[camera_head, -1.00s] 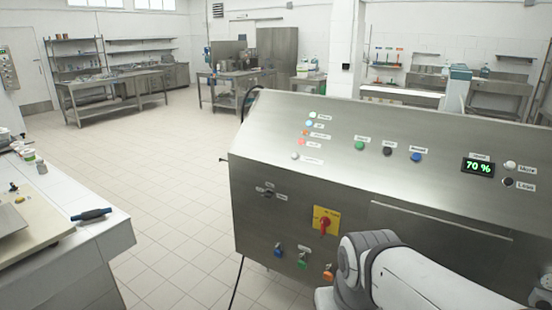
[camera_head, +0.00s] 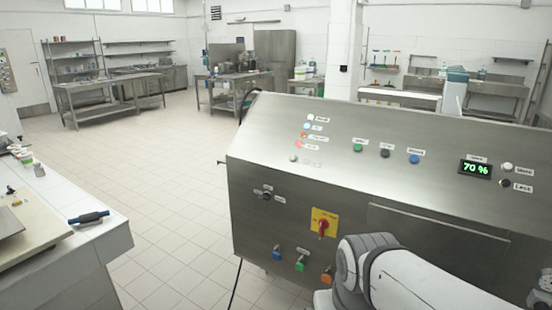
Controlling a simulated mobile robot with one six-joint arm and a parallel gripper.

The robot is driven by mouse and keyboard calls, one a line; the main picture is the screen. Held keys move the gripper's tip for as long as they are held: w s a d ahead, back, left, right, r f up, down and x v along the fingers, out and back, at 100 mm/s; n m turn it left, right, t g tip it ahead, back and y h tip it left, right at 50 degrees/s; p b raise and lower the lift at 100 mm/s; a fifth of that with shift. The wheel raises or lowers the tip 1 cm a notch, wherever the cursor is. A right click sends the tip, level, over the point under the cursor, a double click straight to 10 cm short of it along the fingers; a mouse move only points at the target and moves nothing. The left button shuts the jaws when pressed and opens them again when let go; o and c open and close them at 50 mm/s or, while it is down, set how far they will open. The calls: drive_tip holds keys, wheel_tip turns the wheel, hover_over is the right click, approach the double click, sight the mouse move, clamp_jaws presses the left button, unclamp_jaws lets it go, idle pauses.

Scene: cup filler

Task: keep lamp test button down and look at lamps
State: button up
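A steel machine (camera_head: 330,185) with a sloped control panel stands at the right. Four small lamps run down the panel's left part: a white top lamp (camera_head: 310,118), a light blue lamp (camera_head: 306,126), an orange lamp (camera_head: 304,134) and a reddish lamp (camera_head: 299,145). Whether each is lit is hard to tell at this size. Below them is a small pale button (camera_head: 293,158) whose label is too small to read; it may be the lamp test button. My arm shows at the bottom right in front of the machine. My gripper is out of view.
The panel also has green (camera_head: 357,148), black (camera_head: 385,153) and blue (camera_head: 414,159) buttons, and a display (camera_head: 476,169) reading 70 %. A red-on-yellow switch (camera_head: 323,223) is on the front. A white counter (camera_head: 95,240) stands at left; tiled floor between is clear.

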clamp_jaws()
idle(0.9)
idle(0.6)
